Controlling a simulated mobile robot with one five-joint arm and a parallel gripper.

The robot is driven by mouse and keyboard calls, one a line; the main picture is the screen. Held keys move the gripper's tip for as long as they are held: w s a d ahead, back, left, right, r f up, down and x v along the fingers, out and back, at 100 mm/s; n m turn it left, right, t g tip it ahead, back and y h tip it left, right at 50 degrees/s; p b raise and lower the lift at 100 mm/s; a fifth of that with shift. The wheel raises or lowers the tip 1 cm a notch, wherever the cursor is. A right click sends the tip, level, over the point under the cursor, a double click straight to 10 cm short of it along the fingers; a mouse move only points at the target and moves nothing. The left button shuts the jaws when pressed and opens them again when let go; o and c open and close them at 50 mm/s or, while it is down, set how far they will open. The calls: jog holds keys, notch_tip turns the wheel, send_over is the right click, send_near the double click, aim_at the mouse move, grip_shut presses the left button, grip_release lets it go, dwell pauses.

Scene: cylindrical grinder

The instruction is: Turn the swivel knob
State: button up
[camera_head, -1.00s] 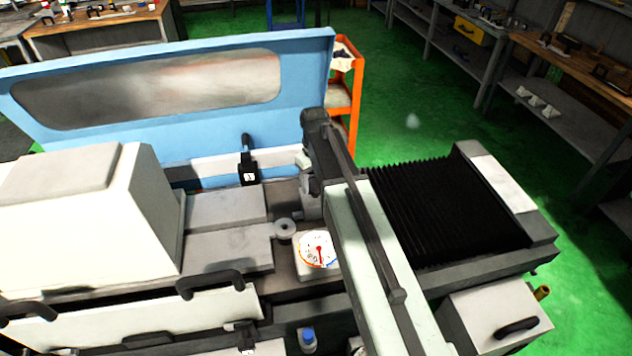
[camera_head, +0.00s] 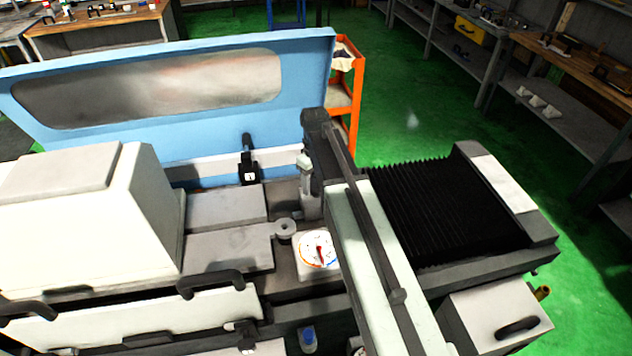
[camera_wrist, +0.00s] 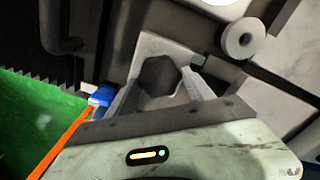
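A dark, six-sided knob (camera_wrist: 158,76), which I take to be the swivel knob, sits on a pale grey block (camera_wrist: 155,48) in the wrist view. My gripper (camera_wrist: 163,80) is open, with one finger on each side of the knob. I cannot tell whether either finger touches it. In the head view my arm reaches over the machine bed, and its wrist end is above a grey upright block (camera_head: 311,206). The knob is hidden there behind my arm.
A white dial with a red needle (camera_head: 318,249) and a grey ring-shaped part (camera_head: 285,228) are close by. A blue windowed guard (camera_head: 200,90) stands behind. Black bellows (camera_head: 440,205) lie to the right, and a white housing (camera_head: 150,215) to the left.

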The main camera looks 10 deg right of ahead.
aim_at(327, 235)
jog(key=shift+o, duration=0.9)
notch_tip(327, 235, up, 8)
jog(key=p, duration=0.8)
jog(key=shift+f, duration=0.15)
jog(key=s+f+m+b, duration=0.2)
jog(key=s+f+b, duration=0.2)
jog(key=s, duration=0.1)
jog(key=s+f+m+b, duration=0.2)
jog(key=s+f+b, duration=0.2)
jog(key=s, duration=0.1)
jog(key=s+f+m+b, duration=0.2)
jog(key=s+f+b, duration=0.2)
jog(key=s, duration=0.1)
jog(key=shift+d+m, duration=0.3)
jog(key=shift+r, duration=0.3)
